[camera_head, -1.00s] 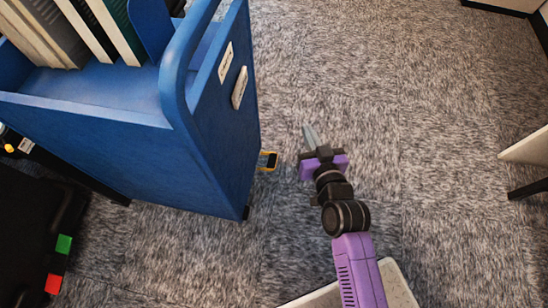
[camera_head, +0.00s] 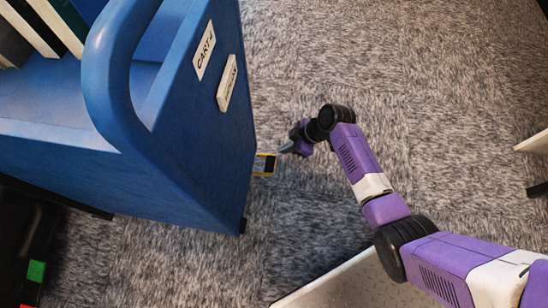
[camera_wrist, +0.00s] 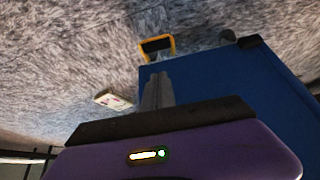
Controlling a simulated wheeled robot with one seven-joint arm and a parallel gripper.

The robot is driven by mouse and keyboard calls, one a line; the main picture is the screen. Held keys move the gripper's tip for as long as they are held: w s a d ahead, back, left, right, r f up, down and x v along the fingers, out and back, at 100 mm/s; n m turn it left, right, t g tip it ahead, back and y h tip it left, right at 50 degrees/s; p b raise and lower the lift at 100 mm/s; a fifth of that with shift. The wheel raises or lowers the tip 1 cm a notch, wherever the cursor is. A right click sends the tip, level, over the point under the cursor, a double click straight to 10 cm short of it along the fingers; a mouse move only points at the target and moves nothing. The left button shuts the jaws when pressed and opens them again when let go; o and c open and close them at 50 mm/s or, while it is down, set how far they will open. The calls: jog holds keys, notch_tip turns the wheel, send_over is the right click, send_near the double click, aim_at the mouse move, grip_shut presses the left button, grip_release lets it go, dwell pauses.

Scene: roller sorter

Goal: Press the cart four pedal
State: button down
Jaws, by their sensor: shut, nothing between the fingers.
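The blue cart (camera_head: 200,130) stands at the left in the head view, with a "CART 4" label on its end panel (camera_head: 203,50). Its pedal (camera_head: 265,164), black with a yellow frame, sticks out low from that end. My gripper (camera_head: 285,148) is shut and empty, its fingertips close beside the pedal's outer end; I cannot tell whether they touch. In the wrist view, the shut fingers (camera_wrist: 157,90) point up toward the pedal (camera_wrist: 157,46), with the cart (camera_wrist: 240,90) to the right.
A second pale plate (camera_head: 227,83) is fixed below the label. Books (camera_head: 55,22) stand in the cart's top. A dark object with a green block (camera_head: 37,271) is at lower left. Carpet right of the cart is open; a pale furniture edge (camera_head: 535,143) is at far right.

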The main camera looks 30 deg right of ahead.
dwell(0.4)
jog(key=b, duration=0.7)
send_over(270, 165)
jog(key=f, duration=0.6)
jog(key=d+f, duration=0.1)
jog(key=f, duration=0.2)
jog(key=shift+s+f, duration=0.15)
jog(key=shift+f, duration=0.15)
jog(key=shift+s+d+f+b, duration=0.15)
jog(key=shift+f+b, duration=0.1)
jog(key=shift+f, duration=0.3)
jog(key=shift+s+d+f+b, duration=0.15)
jog(key=shift+f+b, duration=0.1)
jog(key=shift+f, duration=0.25)
jog(key=shift+s+d+f, duration=0.1)
jog(key=shift+d+f, duration=0.05)
jog(key=shift+f, duration=0.3)
